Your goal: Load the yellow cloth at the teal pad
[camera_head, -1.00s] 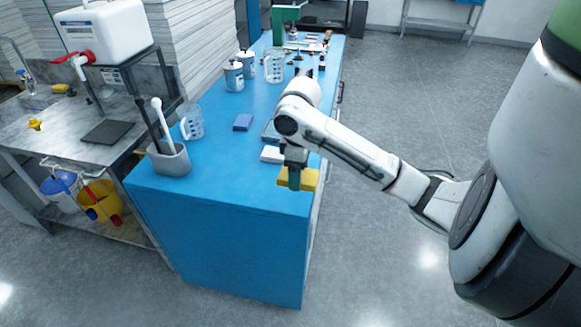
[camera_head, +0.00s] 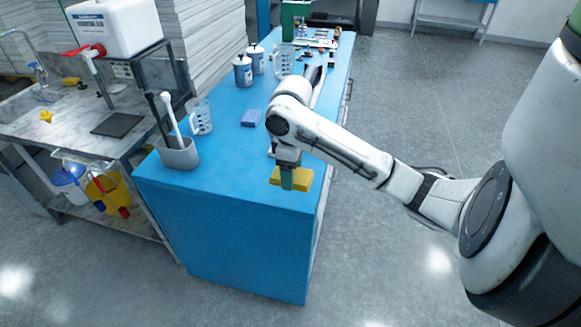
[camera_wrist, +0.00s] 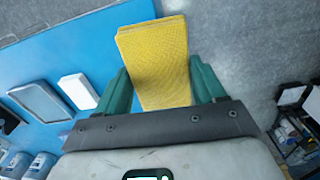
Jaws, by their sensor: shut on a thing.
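The yellow cloth (camera_head: 301,180) is a folded block held at the near end of the blue counter in the head view. My gripper (camera_head: 288,178) is shut on it, with its green fingers across the cloth. In the wrist view the cloth (camera_wrist: 155,62) sits between the two green fingers of my gripper (camera_wrist: 160,85). It seems to be above the counter surface, but the gap is hard to judge. I cannot pick out a pad that is clearly teal. A grey-blue framed flat piece (camera_wrist: 41,101) lies on the counter in the wrist view.
A white block (camera_wrist: 78,91) lies beside the framed piece. On the blue counter (camera_head: 225,190) stand a grey holder with brushes (camera_head: 177,154), a measuring jug (camera_head: 201,117), a blue sponge (camera_head: 251,118) and canisters. A dark mat (camera_head: 117,124) lies by the sink.

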